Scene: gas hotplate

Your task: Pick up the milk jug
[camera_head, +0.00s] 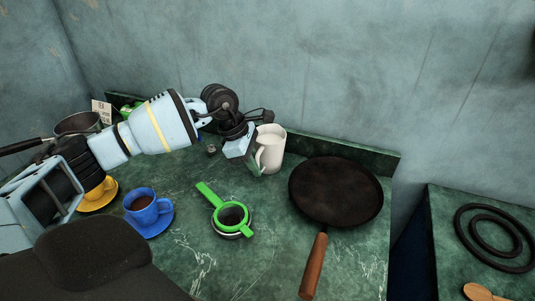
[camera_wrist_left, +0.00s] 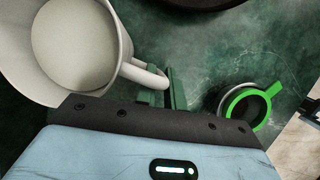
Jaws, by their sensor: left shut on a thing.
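The milk jug (camera_head: 272,150) is white, upright and at the back of the green counter, left of the frying pan. In the left wrist view the jug (camera_wrist_left: 112,30) fills the upper left, with pale milk inside. Its handle (camera_wrist_left: 146,73) points toward my gripper. My left gripper (camera_head: 256,161) reaches in from the left and is shut on the jug's handle; its fingers also show in the left wrist view (camera_wrist_left: 166,92). I cannot tell whether the jug's base touches the counter. My right gripper is not in view.
A dark frying pan (camera_head: 336,190) with a wooden handle lies to the right. A green strainer (camera_head: 232,215) sits over a small container in front. A blue cup (camera_head: 146,210) on a saucer and a yellow cup (camera_head: 101,190) stand left. The wall is close behind.

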